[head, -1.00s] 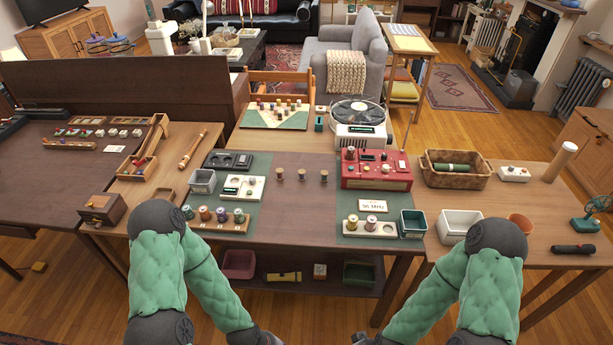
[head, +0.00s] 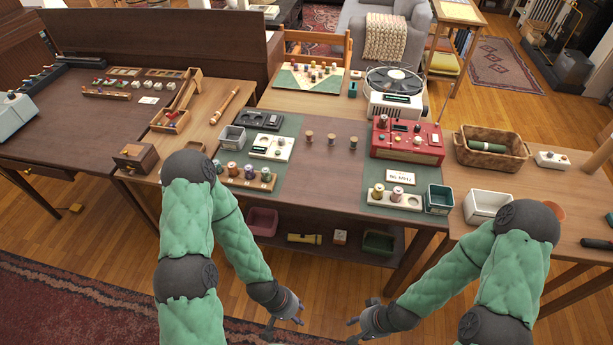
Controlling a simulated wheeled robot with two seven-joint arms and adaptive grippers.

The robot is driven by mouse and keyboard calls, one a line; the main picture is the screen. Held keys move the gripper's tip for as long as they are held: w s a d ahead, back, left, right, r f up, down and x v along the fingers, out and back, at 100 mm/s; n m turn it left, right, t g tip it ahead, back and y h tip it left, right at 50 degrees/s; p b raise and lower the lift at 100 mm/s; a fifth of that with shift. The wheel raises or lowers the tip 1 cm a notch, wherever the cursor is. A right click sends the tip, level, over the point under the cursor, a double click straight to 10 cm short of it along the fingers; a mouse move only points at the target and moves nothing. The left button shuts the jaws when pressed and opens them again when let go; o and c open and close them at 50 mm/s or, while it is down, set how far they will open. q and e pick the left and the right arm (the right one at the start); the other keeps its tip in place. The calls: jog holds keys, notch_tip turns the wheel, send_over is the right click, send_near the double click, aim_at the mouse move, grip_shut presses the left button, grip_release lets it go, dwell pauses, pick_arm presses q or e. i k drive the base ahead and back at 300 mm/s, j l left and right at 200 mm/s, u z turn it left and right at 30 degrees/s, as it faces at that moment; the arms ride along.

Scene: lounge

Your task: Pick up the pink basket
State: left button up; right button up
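The pink basket (head: 263,222) sits on the lower shelf under the middle table, at its left end. It looks empty, and the tabletop edge is above it. My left gripper (head: 284,324) is low in front of the table, nearer to me than the basket and apart from it. Its fingers are spread and hold nothing. My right gripper (head: 356,326) is at a similar height further right, with spread fingers and nothing between them.
On the same shelf are a yellow flashlight (head: 305,238), a small box (head: 340,237) and a dark green basket (head: 379,242). The tabletop above holds thread spools, a red radio (head: 407,140) and several bins. The wooden floor before the shelf is clear.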

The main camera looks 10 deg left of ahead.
aim_at(261, 221)
jog(key=j+z, duration=0.15)
jog(key=z, duration=0.35)
jog(key=j+z, duration=0.15)
jog(key=j, duration=0.4)
jog(key=j+z, duration=0.2)
jog(key=j, duration=0.3)
jog(key=k+j+z, duration=0.15)
jog(key=j, duration=0.35)
jog(key=k+j+z, duration=0.2)
jog(key=j, duration=0.3)
jog(key=k+j, duration=0.1)
jog(key=j, duration=0.4)
jog(key=k+j, duration=0.1)
jog(key=j, duration=0.35)
jog(key=k+j, duration=0.1)
jog(key=j, duration=0.4)
